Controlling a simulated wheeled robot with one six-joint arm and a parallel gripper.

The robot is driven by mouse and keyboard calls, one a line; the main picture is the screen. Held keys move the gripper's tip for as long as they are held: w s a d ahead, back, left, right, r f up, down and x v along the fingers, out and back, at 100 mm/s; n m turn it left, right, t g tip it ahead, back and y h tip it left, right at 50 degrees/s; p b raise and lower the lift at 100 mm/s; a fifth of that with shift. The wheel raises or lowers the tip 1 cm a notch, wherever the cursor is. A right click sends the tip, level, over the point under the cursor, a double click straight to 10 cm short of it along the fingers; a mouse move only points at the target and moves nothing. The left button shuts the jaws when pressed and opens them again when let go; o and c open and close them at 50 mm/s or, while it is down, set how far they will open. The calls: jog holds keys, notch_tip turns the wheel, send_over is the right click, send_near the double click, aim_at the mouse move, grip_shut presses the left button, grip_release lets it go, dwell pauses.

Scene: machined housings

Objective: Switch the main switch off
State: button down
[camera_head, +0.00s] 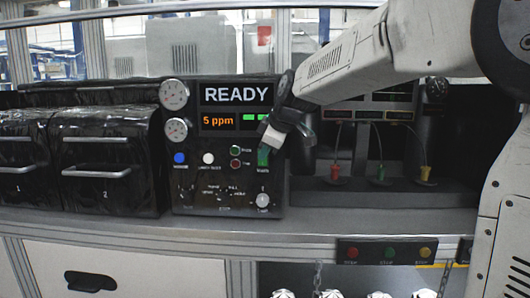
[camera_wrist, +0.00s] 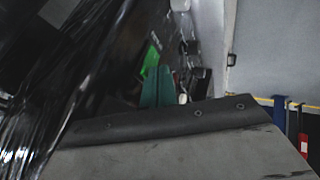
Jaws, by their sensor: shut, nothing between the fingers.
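The black control panel (camera_head: 222,174) stands on the bench in the head view, with a lit READY display (camera_head: 237,94) and an orange 5 ppm readout (camera_head: 218,121). My gripper (camera_head: 263,158) reaches down from the upper right to the panel's right side. Its teal fingers are shut and empty, just above a small label that seems to read MAIN. They cover the spot above that label, so I cannot see the main switch or its position. I cannot tell whether they touch it. The wrist view shows the gripper's teal fingers (camera_wrist: 157,88) close to dark surfaces.
A blue button (camera_head: 179,157), a white button (camera_head: 208,158) and small green and red ones sit left of my fingers. A silver knob (camera_head: 263,200) is below.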

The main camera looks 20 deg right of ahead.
jog(key=shift+w+d+r, duration=0.1)
jog(key=shift+w+d, duration=0.05)
jog(key=shift+w, duration=0.15)
jog(key=shift+r, duration=0.15)
jog(key=shift+r, duration=0.7)
jog(key=a+v, duration=0.1)
jog(key=v, duration=1.1)
jog(key=shift+s, duration=0.2)
